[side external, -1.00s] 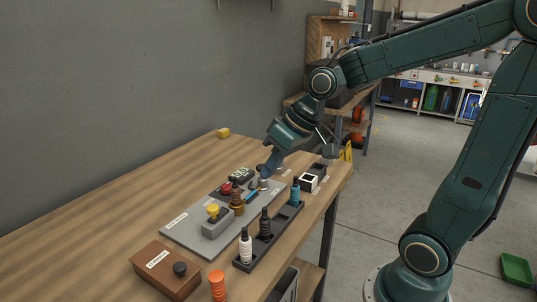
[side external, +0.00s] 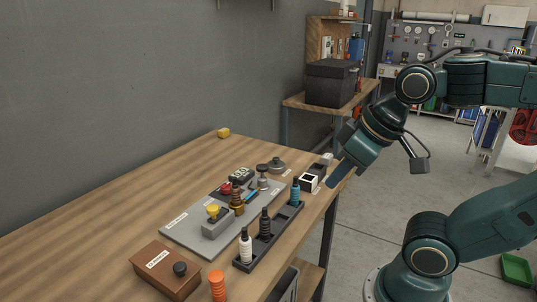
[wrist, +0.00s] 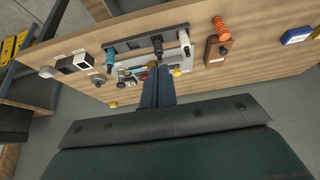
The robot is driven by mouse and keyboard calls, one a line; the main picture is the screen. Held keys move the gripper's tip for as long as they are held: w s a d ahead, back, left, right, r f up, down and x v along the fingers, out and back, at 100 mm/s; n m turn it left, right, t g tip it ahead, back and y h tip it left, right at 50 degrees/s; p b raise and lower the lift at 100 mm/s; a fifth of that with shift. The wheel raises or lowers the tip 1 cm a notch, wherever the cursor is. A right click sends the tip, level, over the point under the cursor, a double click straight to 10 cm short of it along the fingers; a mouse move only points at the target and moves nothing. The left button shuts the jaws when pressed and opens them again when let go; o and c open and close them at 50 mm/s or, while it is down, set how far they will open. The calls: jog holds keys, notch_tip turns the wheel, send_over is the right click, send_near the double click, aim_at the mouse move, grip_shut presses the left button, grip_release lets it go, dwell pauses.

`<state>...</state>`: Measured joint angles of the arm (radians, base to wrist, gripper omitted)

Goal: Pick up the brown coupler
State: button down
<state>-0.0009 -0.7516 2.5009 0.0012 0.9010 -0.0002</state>
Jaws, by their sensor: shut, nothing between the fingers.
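The brown coupler (side external: 237,203) stands upright on the grey panel (side external: 185,232), between the yellow-knobbed block and the red button. My gripper (side external: 334,183) is shut and empty. It is well to the right of the coupler, by the right edge of the table.
A dark rack (side external: 272,238) in front of the panel holds white, black and blue couplers. An orange coupler (side external: 217,287) and a brown box (side external: 164,271) stand at the near end. A white-topped block (side external: 308,183) is near my gripper. The table's back left is mostly clear.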

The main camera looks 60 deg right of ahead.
jog(key=c, duration=2.2)
grip_release()
jog(key=c, duration=1.1)
grip_release()
jog(key=shift+r, duration=0.1)
notch_tip(320, 180, up, 5)
jog(key=m+t+y, duration=0.4)
jog(key=m+t, duration=0.4)
jog(key=m, duration=2.5)
send_over(236, 194)
jog(key=s+d, duration=0.3)
jog(key=s, duration=0.1)
jog(key=shift+g+h, duration=0.3)
jog(key=f, duration=2.1)
jog(key=shift+a+f, duration=0.35)
